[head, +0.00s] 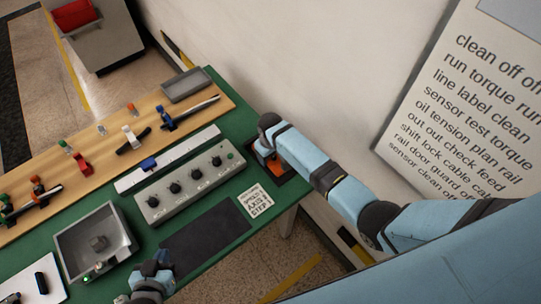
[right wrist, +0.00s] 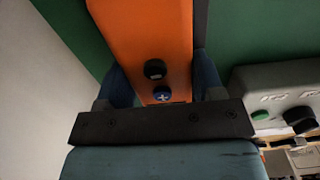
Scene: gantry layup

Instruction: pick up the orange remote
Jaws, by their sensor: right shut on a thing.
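The orange remote (right wrist: 143,32) fills the middle of the right wrist view, with a black button and a blue plus-marked button on its face. My right gripper (right wrist: 161,82) is shut on it, one finger on each long side. In the head view the remote (head: 276,168) shows only in part at the right end of the green table, mostly hidden by my right gripper and arm. A dark patch lies under or around it. My left gripper (head: 150,284) is low in the head view, near the table's front edge, apart from the remote; its jaws are unclear.
A grey control box (head: 191,181) with black knobs and a paper label (head: 254,201) are left of the remote. A dark mat (head: 205,240), a grey tray (head: 130,232) and a wooden board (head: 105,150) with clamps lie further left. A wall stands behind the table.

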